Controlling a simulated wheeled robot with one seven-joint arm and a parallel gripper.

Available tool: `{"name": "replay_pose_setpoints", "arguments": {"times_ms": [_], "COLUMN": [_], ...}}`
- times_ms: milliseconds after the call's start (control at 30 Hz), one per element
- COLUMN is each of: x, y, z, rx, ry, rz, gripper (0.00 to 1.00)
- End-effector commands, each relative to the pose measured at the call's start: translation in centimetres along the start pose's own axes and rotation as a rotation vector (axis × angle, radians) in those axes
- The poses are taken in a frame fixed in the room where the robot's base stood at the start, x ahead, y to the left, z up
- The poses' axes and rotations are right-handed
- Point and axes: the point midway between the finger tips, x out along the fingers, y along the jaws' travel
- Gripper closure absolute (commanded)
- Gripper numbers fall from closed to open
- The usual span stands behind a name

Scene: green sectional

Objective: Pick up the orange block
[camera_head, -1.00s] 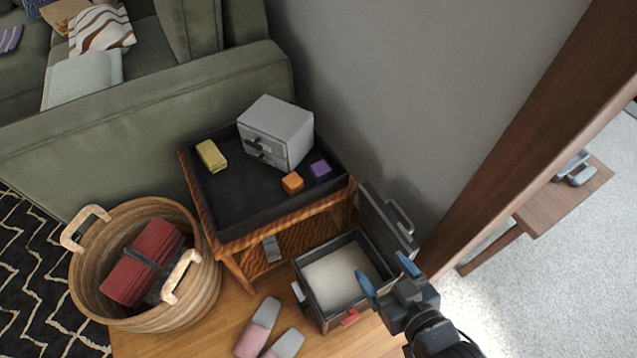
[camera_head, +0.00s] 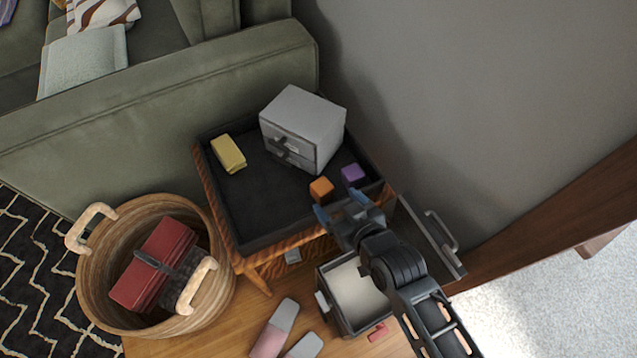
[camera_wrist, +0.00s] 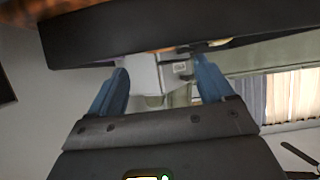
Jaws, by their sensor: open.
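The orange block (camera_head: 321,188) sits on the dark tray top (camera_head: 262,212) of the wooden side table, near its front right part. A purple block (camera_head: 353,174) lies just right of it. My gripper (camera_head: 338,204) is open and empty, close to the table's front right edge, just below the orange block in the head view. In the wrist view the blue fingers of my gripper (camera_wrist: 160,88) are spread apart with nothing held between them.
A grey drawer box (camera_head: 305,127) stands behind the blocks, and a yellow block (camera_head: 228,153) lies at the tray's left. An open bin (camera_head: 355,295) stands under my arm.

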Motion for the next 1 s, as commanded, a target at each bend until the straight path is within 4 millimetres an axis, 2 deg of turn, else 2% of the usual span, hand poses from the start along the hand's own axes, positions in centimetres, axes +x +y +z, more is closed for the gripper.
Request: {"name": "replay_pose_setpoints", "arguments": {"times_ms": [500,800,1000], "x": [6.2,6.6,6.6], "y": [0.1,0.1,0.1], "z": [-0.1,-0.2,-0.2], "rx": [0.002,0.001,0.001], "ry": [0.002,0.001,0.001], "rz": [0.0,0.0,0.0], "gripper": [0.19,0.19,0.37]}}
